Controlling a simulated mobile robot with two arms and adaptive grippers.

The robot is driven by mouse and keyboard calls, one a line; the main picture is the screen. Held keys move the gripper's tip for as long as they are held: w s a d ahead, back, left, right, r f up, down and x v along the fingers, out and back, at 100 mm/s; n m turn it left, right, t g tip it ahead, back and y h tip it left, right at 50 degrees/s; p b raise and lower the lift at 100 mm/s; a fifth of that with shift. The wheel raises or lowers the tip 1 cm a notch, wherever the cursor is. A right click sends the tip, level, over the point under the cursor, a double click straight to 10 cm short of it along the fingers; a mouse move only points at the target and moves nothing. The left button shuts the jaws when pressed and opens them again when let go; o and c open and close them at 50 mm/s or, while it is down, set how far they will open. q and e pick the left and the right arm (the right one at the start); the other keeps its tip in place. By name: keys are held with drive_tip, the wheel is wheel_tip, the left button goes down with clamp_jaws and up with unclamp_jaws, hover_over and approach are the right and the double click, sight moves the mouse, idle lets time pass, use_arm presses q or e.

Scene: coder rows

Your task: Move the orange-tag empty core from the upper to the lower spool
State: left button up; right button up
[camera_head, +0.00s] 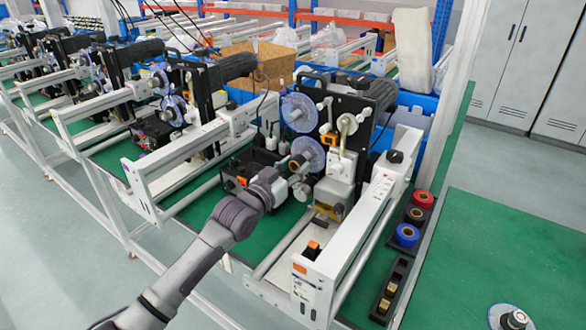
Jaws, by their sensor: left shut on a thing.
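The coder machine in the middle carries two clear bluish discs, the upper spool (299,112) and the lower spool (310,153). A small brown-orange ring, which looks like the empty core (296,164), shows at the front of the lower spool. My left gripper (297,177) is right at this ring, in front of and just below the lower spool. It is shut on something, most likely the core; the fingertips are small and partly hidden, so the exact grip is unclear. No core shows on the upper spool's hub. My right gripper is not in view.
White rails (340,235) flank the machine. Red and blue ribbon rolls (407,235) sit in a black holder to the right. A clear disc with a grey hub (516,319) lies on the green table (500,240), otherwise mostly bare. More machines stand left.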

use_arm(q)
drive_tip(key=shift+b+x, duration=1.15)
drive_tip(key=shift+x, duration=0.5)
drive_tip(key=o, duration=1.1)
drive_tip(key=shift+o, duration=0.2)
